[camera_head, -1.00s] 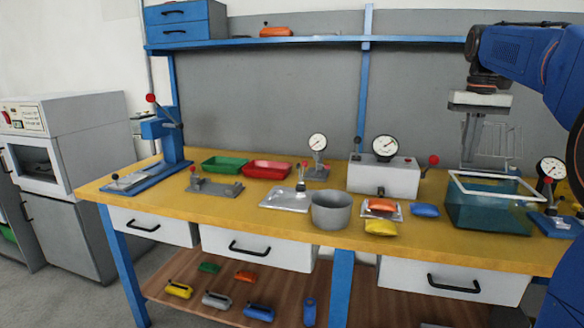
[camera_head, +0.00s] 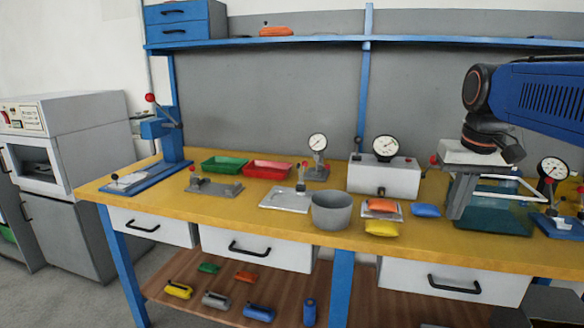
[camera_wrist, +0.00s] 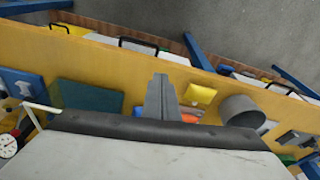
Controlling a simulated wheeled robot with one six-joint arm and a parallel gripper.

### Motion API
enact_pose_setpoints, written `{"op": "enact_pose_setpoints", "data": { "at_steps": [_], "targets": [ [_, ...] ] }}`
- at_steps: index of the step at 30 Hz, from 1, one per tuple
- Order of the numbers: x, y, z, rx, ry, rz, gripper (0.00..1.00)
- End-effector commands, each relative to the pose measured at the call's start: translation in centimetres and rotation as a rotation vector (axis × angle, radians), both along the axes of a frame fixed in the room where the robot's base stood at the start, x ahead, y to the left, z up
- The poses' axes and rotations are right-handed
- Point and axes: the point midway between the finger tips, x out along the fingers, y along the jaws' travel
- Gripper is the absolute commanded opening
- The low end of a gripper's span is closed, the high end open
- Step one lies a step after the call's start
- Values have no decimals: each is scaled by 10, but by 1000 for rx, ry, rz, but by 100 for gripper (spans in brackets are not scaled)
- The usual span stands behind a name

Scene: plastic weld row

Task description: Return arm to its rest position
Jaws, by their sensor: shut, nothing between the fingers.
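My arm reaches in from the right in the head view, raised over the right part of the workbench. My gripper (camera_head: 457,212) points down just left of and in front of the teal tank (camera_head: 500,222), which it partly covers. Its fingers are together with nothing between them. In the wrist view the closed fingers (camera_wrist: 160,100) show above the bench, between the tank (camera_wrist: 88,98) and the yellow pouch (camera_wrist: 201,94).
The yellow bench (camera_head: 280,228) holds a grey pot (camera_head: 332,211), orange (camera_head: 382,205), blue (camera_head: 426,210) and yellow (camera_head: 381,228) pouches, and a gauge box (camera_head: 384,178). A dial gauge (camera_head: 553,169) stands right of the tank. A shelf (camera_head: 300,41) runs along the back.

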Motion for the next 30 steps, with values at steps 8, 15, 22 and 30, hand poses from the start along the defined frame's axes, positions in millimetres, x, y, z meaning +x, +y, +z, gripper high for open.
{"op": "enact_pose_setpoints", "data": {
  "at_steps": [8, 15, 22, 30],
  "targets": [
    [-71, 32, -65, -11, -89, 63, 0],
    [-127, 52, -131, -15, -164, 114, 0],
    [-160, 60, -178, -16, -213, 146, 0],
    [-167, 62, -190, -15, -225, 154, 0]
  ]
}}
